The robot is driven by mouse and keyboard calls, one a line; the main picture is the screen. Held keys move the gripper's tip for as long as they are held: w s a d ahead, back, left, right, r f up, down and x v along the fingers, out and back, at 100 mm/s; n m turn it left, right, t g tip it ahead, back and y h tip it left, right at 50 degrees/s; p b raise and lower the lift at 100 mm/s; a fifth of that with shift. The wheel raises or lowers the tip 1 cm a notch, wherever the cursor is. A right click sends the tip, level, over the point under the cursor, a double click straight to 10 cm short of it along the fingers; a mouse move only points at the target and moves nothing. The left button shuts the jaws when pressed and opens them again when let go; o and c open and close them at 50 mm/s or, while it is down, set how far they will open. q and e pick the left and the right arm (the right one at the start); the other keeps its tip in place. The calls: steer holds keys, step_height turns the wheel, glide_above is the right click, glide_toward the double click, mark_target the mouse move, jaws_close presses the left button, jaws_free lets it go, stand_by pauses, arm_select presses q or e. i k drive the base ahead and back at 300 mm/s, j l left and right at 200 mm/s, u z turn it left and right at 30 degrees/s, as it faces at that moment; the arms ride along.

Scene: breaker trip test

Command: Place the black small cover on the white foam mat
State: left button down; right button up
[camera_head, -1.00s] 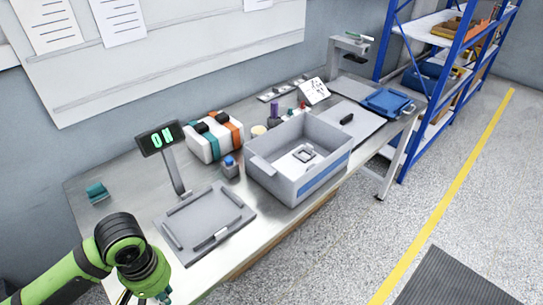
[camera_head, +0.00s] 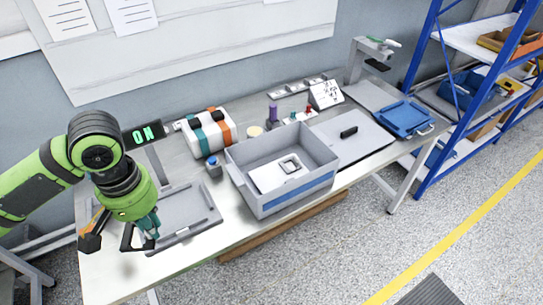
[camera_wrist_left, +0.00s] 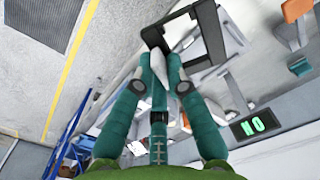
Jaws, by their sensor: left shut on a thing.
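My left gripper (camera_head: 152,232) is low over the front left of the table, by the grey tray. It is shut on a black open-frame piece (camera_head: 127,238), which looks like the black small cover. In the left wrist view the frame (camera_wrist_left: 182,14) stands out past the fingertips (camera_wrist_left: 160,68); the contact itself is partly hidden by the fingers. A white pad (camera_head: 262,179), possibly the white foam mat, lies inside the grey bin (camera_head: 238,163) with a small square frame (camera_head: 290,165) on it. My right gripper is not in view.
The grey tray (camera_head: 185,208) lies beside my left gripper. A lit ON display (camera_head: 143,134) stands behind it. A light grey board (camera_head: 365,146) with a small black block (camera_head: 348,132) lies right of the bin. A blue tray (camera_head: 405,118) sits farther right. An orange-black object (camera_head: 92,235) is left of the gripper.

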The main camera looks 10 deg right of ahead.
mark_target(266, 178)
steer(key=i+l+u, duration=0.1)
steer(key=l, duration=0.25)
steer(key=i+l+u, duration=0.25)
steer(key=i+l, duration=0.15)
steer(key=l, duration=0.35)
steer(key=i+l+u, duration=0.15)
steer(key=l, duration=0.25)
steer(key=i+l+u, duration=0.1)
steer(key=l, duration=0.3)
steer(key=i+l+u, duration=0.2)
steer(key=l, duration=0.3)
